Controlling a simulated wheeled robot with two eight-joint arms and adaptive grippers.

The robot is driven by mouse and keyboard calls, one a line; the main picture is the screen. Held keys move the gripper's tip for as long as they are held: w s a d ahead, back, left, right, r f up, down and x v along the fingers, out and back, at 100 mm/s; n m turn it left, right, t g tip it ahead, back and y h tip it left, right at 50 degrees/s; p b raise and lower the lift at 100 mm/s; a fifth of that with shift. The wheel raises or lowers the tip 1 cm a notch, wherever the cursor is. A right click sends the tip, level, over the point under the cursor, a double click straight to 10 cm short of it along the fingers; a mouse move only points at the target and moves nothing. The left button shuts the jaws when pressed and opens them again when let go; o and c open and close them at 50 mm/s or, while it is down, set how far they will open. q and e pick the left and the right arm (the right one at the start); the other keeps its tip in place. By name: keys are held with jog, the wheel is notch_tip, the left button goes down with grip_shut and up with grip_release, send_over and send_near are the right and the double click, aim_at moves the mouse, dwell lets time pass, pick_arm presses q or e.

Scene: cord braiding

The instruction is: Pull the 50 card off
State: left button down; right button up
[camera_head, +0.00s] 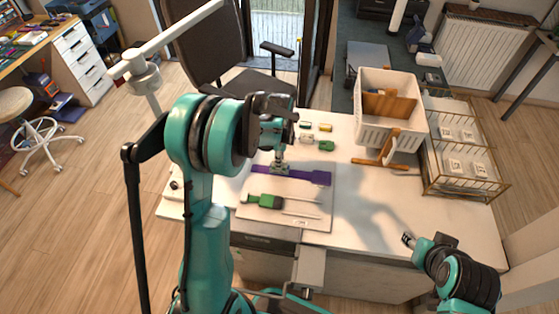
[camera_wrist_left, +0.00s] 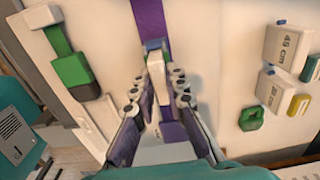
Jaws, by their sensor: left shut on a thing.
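A long purple strip (camera_head: 300,175) lies across the pale board (camera_head: 315,214) on the table; in the left wrist view the strip (camera_wrist_left: 150,18) runs up between my fingers. My left gripper (camera_head: 278,170) is down at the strip. In the left wrist view its fingertips (camera_wrist_left: 155,65) are shut on a small pale piece (camera_wrist_left: 155,45) lying over the strip. No number shows on that piece, so I cannot tell whether it is the 50 card. My right gripper (camera_head: 408,239) hangs near the table's front right, far from the strip; its finger gap is too small to make out.
White blocks stand behind the strip; one reads "45 cm" (camera_wrist_left: 288,45), and another marked block (camera_wrist_left: 276,90) is beside it. A green piece (camera_wrist_left: 252,117) lies near. A green clamp (camera_head: 265,201) is on the board. A white bin (camera_head: 388,125) and wire rack (camera_head: 465,180) stand right.

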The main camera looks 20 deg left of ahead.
pick_arm(q)
jog(key=shift+r, duration=0.2)
dwell(0.5)
jog(key=shift+r+p, duration=2.05)
jog(key=shift+r, duration=0.8)
